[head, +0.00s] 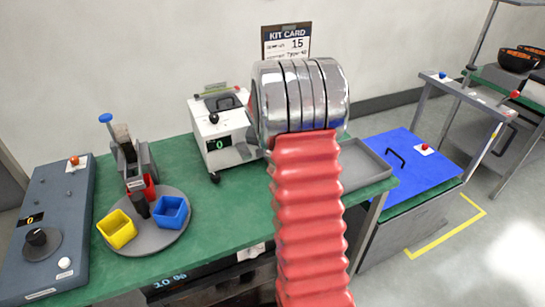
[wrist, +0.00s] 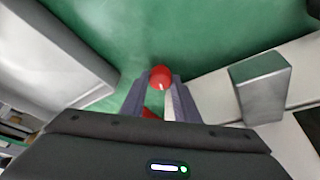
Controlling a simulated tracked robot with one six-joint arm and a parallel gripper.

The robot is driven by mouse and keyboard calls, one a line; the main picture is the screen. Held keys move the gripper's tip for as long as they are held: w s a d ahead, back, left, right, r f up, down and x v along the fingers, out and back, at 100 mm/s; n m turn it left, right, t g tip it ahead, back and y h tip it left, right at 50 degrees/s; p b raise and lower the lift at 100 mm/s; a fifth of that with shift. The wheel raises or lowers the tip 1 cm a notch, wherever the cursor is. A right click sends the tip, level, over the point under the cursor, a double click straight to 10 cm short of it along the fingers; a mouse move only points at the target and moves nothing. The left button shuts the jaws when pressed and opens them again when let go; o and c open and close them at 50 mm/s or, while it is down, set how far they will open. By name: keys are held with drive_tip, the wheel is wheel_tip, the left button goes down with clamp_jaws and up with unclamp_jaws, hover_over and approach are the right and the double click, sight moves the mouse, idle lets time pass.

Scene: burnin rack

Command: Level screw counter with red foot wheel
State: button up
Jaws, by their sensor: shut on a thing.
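The screw counter appears to be the white machine (head: 222,130) on the green bench. It has a small display reading 0 and a dark foot at its front left; my arm covers its right side. In the wrist view, the red foot wheel (wrist: 160,76) is round with a short white mark, and lies between the fingertips. My gripper (wrist: 158,88) is shut on it. A second red patch shows lower between the fingers; I cannot tell what it is. My red bellows arm hides the gripper and the red wheel in the head view. Whether the counter is level is unclear.
A round grey turntable (head: 165,235) with yellow and blue bins stands left on the bench. A grey control box (head: 75,205) is at the far left. A grey tray (head: 362,168) lies right of my arm. A blue panel (head: 405,160) is further right.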

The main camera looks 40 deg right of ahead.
idle(0.3)
drive_tip(key=o, duration=1.1)
drive_tip(key=shift+c, duration=0.2)
drive_tip(key=shift+r, duration=0.1)
drive_tip(key=shift+a+r, duration=0.25)
drive_tip(key=shift+r, duration=0.3)
drive_tip(key=v, duration=0.6)
drive_tip(key=shift+s+r, duration=0.25)
drive_tip(key=shift+r, duration=0.05)
